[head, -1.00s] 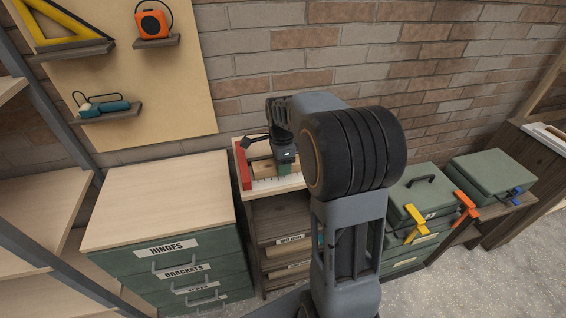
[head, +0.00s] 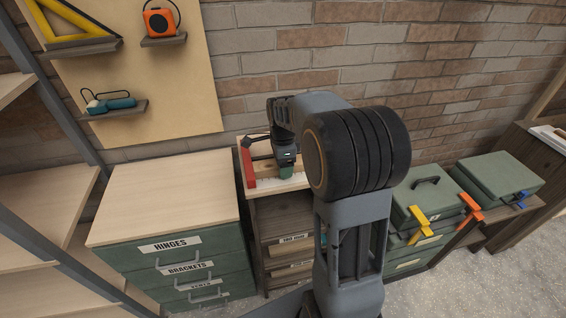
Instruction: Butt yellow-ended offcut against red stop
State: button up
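The red stop (head: 248,164) stands upright at the left end of a small pale-topped bench. A light wooden offcut (head: 266,168) lies on the bench just right of the stop, partly hidden by my gripper. No yellow end shows, and I cannot tell whether wood and stop touch. My gripper (head: 286,172) is low over the bench at the wood's right part. Green shows at its lower end. Its fingers are too small and covered to tell whether they are open or shut on the wood.
A green drawer cabinet (head: 165,190) with a pale top stands left of the bench. A green case with yellow and orange clamps (head: 420,222) is at the right. A brick wall rises behind. My arm hides the bench's right side. Open shelving (head: 45,215) is at far left.

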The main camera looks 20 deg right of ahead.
jog(key=shift+w+r, duration=0.1)
notch_tip(320, 180, up, 14)
dwell(0.7)
jog(key=f+n, duration=0.1)
jog(key=n, duration=0.2)
jog(key=s+f+n, duration=0.1)
jog(key=f+n, duration=0.1)
jog(key=n, duration=0.1)
jog(key=f+n, duration=0.2)
jog(key=n, duration=0.1)
jog(key=shift+s+a+t, duration=0.35)
jog(key=shift+a+t, duration=0.05)
jog(key=s+a+f+n+t, duration=0.1)
jog(key=s+a+f+n, duration=0.1)
jog(key=s+n, duration=0.3)
jog(key=s+a+f+n+t, duration=0.2)
jog(key=s+a+n, duration=0.3)
jog(key=s, duration=0.4)
jog(key=shift+s+n, duration=0.35)
jog(key=shift+n, duration=0.25)
